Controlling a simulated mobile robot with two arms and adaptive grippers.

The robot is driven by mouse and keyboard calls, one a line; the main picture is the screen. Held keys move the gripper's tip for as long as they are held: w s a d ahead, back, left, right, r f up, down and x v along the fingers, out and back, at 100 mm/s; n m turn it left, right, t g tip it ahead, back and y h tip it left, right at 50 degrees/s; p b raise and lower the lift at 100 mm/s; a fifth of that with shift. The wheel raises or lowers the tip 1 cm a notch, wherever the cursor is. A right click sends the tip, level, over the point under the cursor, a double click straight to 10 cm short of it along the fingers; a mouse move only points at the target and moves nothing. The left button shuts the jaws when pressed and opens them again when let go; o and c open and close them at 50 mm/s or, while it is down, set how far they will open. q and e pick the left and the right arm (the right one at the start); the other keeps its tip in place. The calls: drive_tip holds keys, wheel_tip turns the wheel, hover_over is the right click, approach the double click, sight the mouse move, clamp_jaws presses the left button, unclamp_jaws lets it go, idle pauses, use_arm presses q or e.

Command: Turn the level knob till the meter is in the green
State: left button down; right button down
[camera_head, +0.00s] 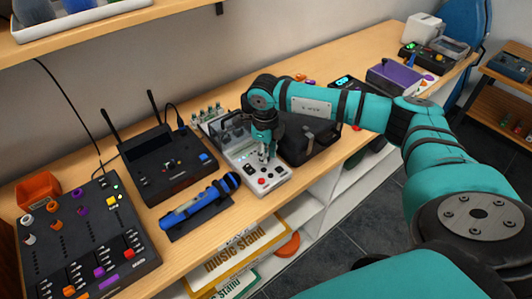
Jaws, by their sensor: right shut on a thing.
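A light grey instrument box (269,184) with a dark frame at its back and small red and dark controls on its front panel stands at the middle of the bench. My right gripper (266,156) reaches down over it from the right and is shut on a small part of the panel, which looks like the level knob. The fingers and wrist cover the knob, and I cannot make out its setting. I cannot make out the meter or its needle. My left gripper is not in view.
A black receiver with two antennas (165,166) and a blue microphone (200,203) are left of the box. A black mixer (87,245) and an orange bin (38,191) are farther left. A dark case (309,140) stands close on the right, under my right arm.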

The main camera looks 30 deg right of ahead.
drive_tip(key=shift+w+r, duration=0.15)
drive_tip(key=c, duration=1.2)
unclamp_jaws()
drive_tip(key=r, duration=1.2)
drive_tip(key=shift+s+a, duration=0.15)
drive_tip(key=shift+s, duration=0.05)
drive_tip(key=shift+f, duration=0.1)
